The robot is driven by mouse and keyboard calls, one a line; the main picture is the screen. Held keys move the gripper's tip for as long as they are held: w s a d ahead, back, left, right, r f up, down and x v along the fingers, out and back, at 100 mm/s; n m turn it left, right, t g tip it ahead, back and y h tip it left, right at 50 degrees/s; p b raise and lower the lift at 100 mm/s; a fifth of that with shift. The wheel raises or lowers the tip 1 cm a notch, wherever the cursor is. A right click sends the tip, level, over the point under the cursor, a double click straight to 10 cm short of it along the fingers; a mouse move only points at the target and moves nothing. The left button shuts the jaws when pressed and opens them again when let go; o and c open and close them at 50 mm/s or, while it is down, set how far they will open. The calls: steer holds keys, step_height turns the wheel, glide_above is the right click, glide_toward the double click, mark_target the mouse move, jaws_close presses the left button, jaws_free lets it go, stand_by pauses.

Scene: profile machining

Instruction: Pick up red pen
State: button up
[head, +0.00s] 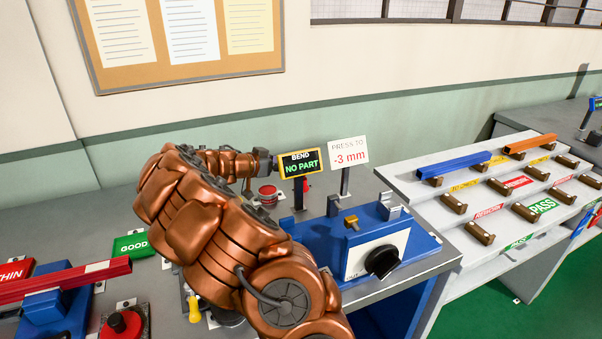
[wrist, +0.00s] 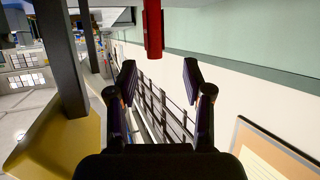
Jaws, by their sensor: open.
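A red upright cylinder (wrist: 153,30), which looks like the red pen, shows at the top of the wrist view, beyond and between my fingertips. A small red piece (head: 306,186) below the bend display in the head view may be the same thing; most of it is hidden there. My gripper (wrist: 160,76) is open, its two dark fingers apart with nothing between them. In the head view its dark end (head: 268,163) is beside the left edge of the display, above the bench. The wrist view appears upside down.
The bend display (head: 300,163) and a "-3 mm" sign (head: 348,152) stand close to my gripper. A red round item (head: 267,193) sits below it. A blue fixture (head: 400,245) is at right. The wall (head: 390,60) runs behind the bench.

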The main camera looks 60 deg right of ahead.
steer(key=p+x, duration=0.1)
steer(key=x, duration=0.2)
steer(key=s+p+x, duration=0.1)
steer(key=p+x, duration=0.1)
steer(key=x, duration=0.1)
steer(key=shift+r, duration=0.2)
steer(key=shift+p+x, duration=0.5)
steer(key=shift+x, duration=0.3)
steer(key=shift+f, duration=0.1)
jaws_close()
